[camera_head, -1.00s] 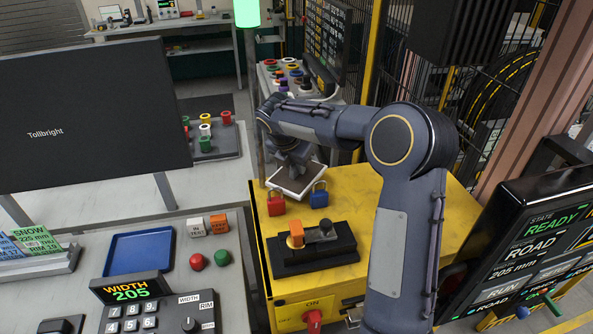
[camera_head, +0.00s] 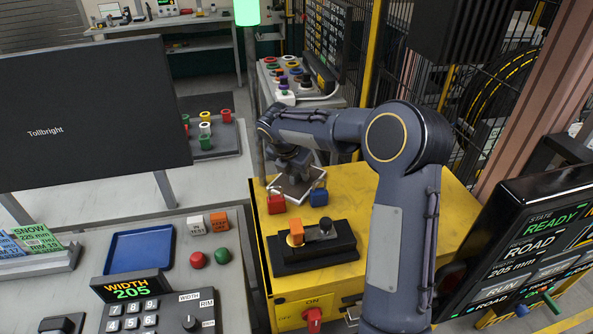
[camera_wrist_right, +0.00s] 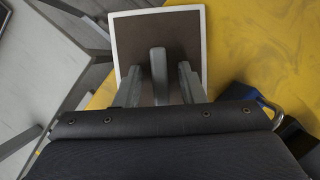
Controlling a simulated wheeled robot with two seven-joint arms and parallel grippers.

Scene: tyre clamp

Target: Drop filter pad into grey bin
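I cannot tell whether that brown is the filter pad or the bin's floor. No separate pad shows. My right gripper (camera_head: 294,172) is right over it, pointing down. In the wrist view its two outer fingers (camera_wrist_right: 160,85) are apart, with a grey upright bar between them that I cannot identify. My left gripper is out of view.
A black block with an orange knob (camera_head: 295,236) is nearer. A blue tray (camera_head: 138,250) lies on the left console.

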